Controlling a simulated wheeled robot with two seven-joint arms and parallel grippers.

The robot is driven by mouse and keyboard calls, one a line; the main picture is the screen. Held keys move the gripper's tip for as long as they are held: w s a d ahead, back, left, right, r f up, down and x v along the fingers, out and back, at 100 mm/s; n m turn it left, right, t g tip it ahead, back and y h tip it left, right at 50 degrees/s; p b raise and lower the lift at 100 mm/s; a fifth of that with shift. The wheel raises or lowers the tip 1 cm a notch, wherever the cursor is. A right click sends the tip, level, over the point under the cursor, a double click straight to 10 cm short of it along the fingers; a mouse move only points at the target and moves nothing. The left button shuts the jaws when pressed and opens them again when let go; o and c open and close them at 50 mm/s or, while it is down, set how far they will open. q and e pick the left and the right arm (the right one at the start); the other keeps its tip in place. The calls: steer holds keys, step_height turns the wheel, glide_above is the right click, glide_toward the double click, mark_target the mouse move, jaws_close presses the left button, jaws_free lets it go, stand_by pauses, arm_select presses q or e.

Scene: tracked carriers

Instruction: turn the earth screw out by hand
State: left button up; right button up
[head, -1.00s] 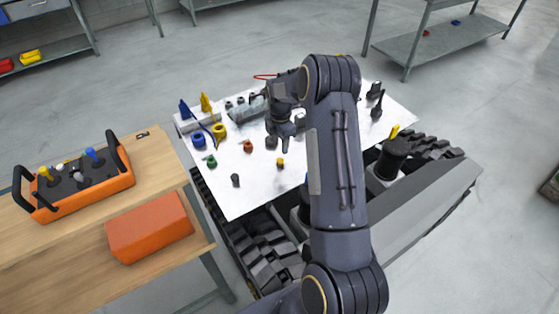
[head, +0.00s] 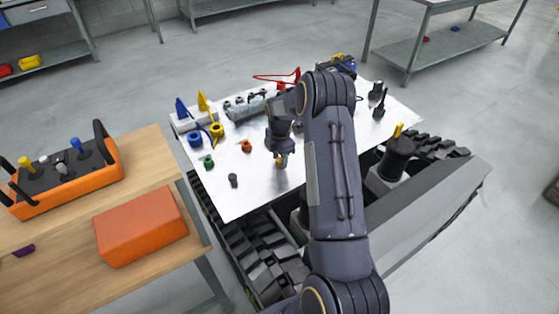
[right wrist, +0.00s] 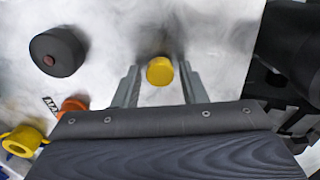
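A small yellow knob, which I take to be the earth screw (head: 281,163), stands on the white top plate (head: 240,201) of the tracked carrier. In the right wrist view the yellow knob (right wrist: 160,71) is a short round cap between the two grey fingers, with white plate showing on both sides of it. My right gripper (head: 280,154) is over the knob, pointing down. Its fingers (right wrist: 158,83) are apart and do not appear to touch the knob. The fingers partly hide the knob in the head view. My left gripper is not in view.
Orange (head: 246,146), green (head: 208,162) and black (head: 233,180) fittings stand left of the gripper. A black round knob (right wrist: 58,52) is near it in the wrist view. A wooden bench (head: 60,238) with an orange control box (head: 75,186) stands at left.

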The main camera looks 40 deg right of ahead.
steer(key=c, duration=0.5)
steer(key=shift+f+n+b, duration=0.2)
steer(key=shift+n+b, duration=0.3)
steer(key=shift+n, duration=0.5)
steer(key=shift+c, duration=0.2)
steer(key=n, duration=0.4)
steer(key=shift+r+b, duration=0.1)
steer(key=shift+b, duration=0.2)
steer(key=n, duration=0.3)
steer(key=shift+r+n, duration=0.1)
steer(key=shift+n, duration=0.3)
